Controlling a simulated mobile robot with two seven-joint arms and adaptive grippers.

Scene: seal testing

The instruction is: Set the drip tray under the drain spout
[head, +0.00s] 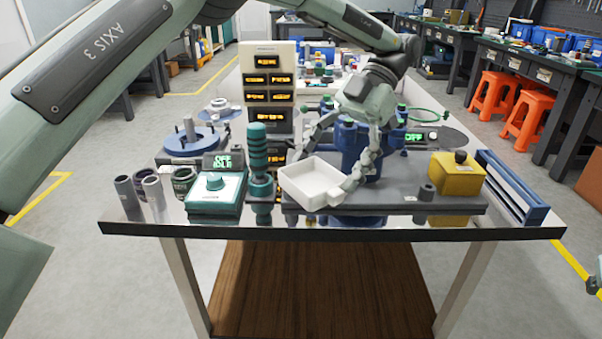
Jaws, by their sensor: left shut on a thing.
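The drip tray is a white, shallow, open square tray (296,188) near the front middle of the bench in the head view. My left gripper (331,165) is shut on it, with one finger at the tray's right side and the other reaching towards its back. The tray looks level and empty. I cannot tell whether it touches the surface below. A blue test vessel (352,137) stands just behind and right of the tray, partly covered by the gripper. I cannot make out the drain spout.
A dark green ribbed column (258,160) and a green-topped box (216,191) stand left of the tray. A yellow box (457,174) and a blue rack (512,187) stand at the right. Several cylinders (153,192) crowd the left end. The front edge is close.

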